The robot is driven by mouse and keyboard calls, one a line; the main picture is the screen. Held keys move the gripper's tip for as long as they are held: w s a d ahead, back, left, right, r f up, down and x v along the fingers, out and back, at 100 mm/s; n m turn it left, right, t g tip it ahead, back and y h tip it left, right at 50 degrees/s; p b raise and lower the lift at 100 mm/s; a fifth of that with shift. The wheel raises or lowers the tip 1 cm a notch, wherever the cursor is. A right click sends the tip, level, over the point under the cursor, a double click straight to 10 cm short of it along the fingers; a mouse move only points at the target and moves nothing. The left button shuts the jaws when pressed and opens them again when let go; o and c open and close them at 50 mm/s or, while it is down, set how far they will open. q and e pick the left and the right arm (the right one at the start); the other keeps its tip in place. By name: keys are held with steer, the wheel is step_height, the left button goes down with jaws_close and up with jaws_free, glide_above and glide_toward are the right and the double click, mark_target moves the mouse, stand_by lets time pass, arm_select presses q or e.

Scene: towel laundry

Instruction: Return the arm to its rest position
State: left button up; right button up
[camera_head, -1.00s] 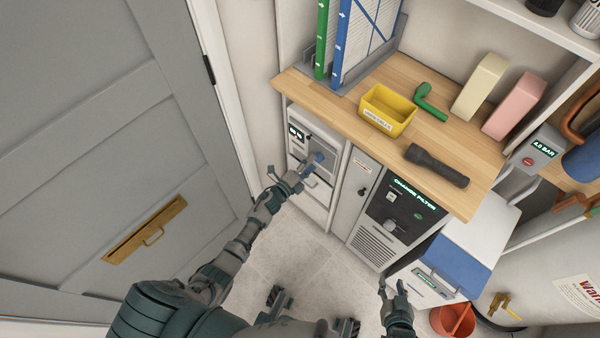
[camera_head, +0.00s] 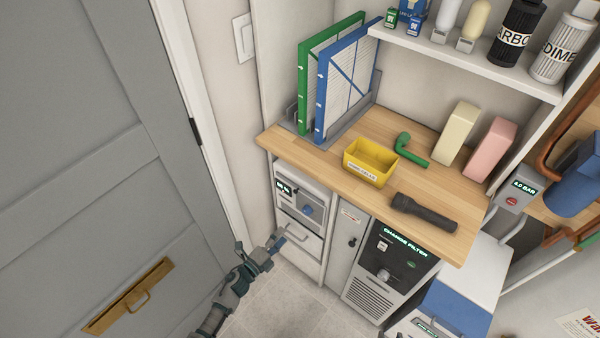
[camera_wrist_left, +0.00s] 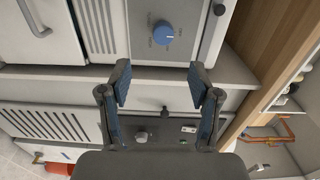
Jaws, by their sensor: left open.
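My left arm (camera_head: 229,294) comes in from the bottom of the head view, left of the cabinets. My left gripper (camera_head: 265,251) is in front of the lower white drawer front, below and left of the unit with the blue dial (camera_head: 307,210). Its exact distance from the drawer is hard to tell. In the left wrist view the gripper (camera_wrist_left: 160,82) has its two fingers apart with nothing between them. The blue dial (camera_wrist_left: 163,33) shows beyond the fingertips, clear of them. My right gripper is not in the head view.
A wooden counter (camera_head: 300,152) above holds a yellow bin (camera_head: 369,163), a green pipe elbow (camera_head: 412,150) and a black flashlight (camera_head: 423,213). A grey door (camera_head: 90,130) with a brass plate (camera_head: 128,297) stands on the left. The floor between is clear.

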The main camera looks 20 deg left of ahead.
arm_select(q)
steer(key=s+a+f+n+g+y+p, duration=0.3)
steer(key=s+f+n+g+y+p, duration=0.3)
steer(key=s+f+n, duration=0.5)
steer(key=s+d+f+n+g+p, duration=0.1)
steer(key=s+f+n+g, duration=0.1)
steer(key=s, duration=0.6)
steer(key=s+d+f+n+g+p, duration=0.2)
steer(key=s+f+n+g, duration=0.1)
steer(key=s, duration=0.6)
steer(key=s+d+f+n+g+p, duration=0.2)
steer(key=s+f+n+g, duration=0.1)
steer(key=s, duration=0.6)
steer(key=shift+d+n+g, duration=0.2)
steer(key=shift+n+g, duration=0.1)
steer(key=shift+g, duration=0.4)
arm_select(e)
steer(key=s+d+f+g+h, duration=0.1)
steer(key=s+f+g, duration=0.3)
steer(key=s+f, duration=0.4)
steer(key=s+d+f+g+h, duration=0.1)
steer(key=s+d+f+g, duration=0.2)
steer(key=s+f, duration=0.5)
step_height(320, 180, down, 7)
steer(key=shift+d+f+g, duration=0.1)
steer(key=shift+d+g, duration=0.2)
steer(key=shift+g, duration=0.4)
arm_select(q)
steer(key=shift+a, duration=0.1)
